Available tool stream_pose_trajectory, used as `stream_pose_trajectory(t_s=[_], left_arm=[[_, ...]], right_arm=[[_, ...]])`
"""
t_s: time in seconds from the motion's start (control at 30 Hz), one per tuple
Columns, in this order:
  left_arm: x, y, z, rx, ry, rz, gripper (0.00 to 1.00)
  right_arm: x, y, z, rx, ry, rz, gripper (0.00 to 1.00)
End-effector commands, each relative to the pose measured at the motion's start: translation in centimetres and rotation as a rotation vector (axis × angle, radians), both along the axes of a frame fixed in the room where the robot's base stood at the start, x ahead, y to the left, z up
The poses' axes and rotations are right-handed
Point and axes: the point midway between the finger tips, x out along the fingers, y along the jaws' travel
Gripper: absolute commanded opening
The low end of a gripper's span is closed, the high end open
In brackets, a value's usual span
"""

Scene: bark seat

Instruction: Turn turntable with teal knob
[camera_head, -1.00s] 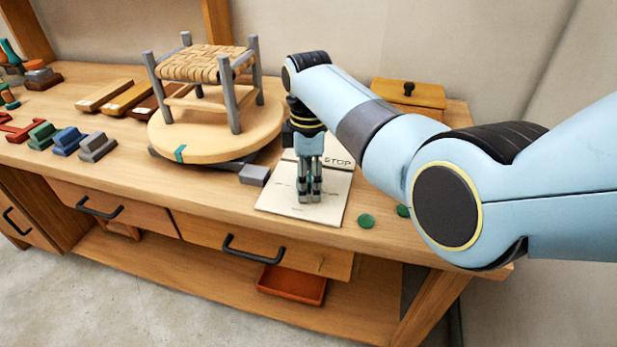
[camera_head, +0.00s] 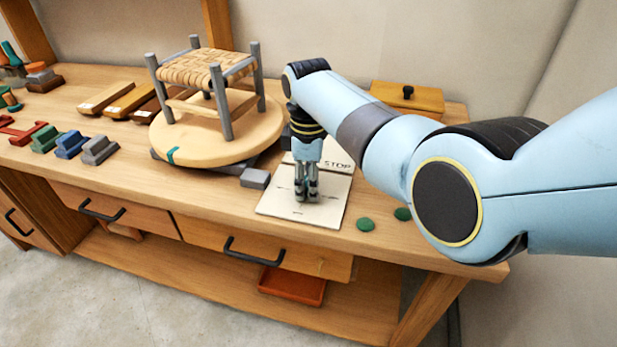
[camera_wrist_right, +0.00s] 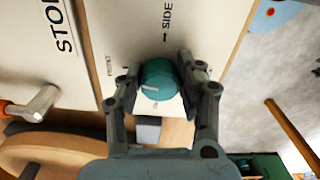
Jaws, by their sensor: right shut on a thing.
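My right gripper (camera_head: 306,198) points down over a white panel (camera_head: 332,205) at the bench's front edge. In the right wrist view its fingers (camera_wrist_right: 157,78) are closed on the sides of a teal round knob (camera_wrist_right: 158,82) with a pale pointer line. In the head view the gripper hides the knob. The round wooden turntable (camera_head: 205,152) stands left of the panel, with a teal mark (camera_head: 172,156) on its front rim. A stool with a woven seat (camera_head: 195,67) stands upright on it. My left gripper is out of view.
A grey block (camera_head: 255,178) sits between turntable and panel. Two green discs (camera_head: 365,224) lie right of the panel. A lidded yellow box (camera_head: 408,96) stands behind my right arm. Coloured blocks (camera_head: 70,144) and wooden pieces (camera_head: 130,101) lie to the left.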

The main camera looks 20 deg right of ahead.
Motion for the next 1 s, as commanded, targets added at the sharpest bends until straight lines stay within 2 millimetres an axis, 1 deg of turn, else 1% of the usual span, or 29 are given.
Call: stream_pose_trajectory(t_s=[0.03, 0.1, 0.4, 1.0], left_arm=[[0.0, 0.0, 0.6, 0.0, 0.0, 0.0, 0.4], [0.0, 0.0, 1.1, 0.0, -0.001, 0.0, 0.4], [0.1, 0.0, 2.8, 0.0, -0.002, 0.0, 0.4], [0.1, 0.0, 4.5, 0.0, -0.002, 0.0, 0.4]], right_arm=[[0.0, 0.0, 0.3, 0.0, 0.001, -0.035, 0.04], [-0.1, 0.0, 0.3, 0.0, 0.002, -0.095, 0.04], [-0.2, 0.1, 0.2, -0.001, 0.002, -0.38, 0.04], [-0.3, 0.4, 0.1, -0.001, 0.0, -0.95, 0.04]])
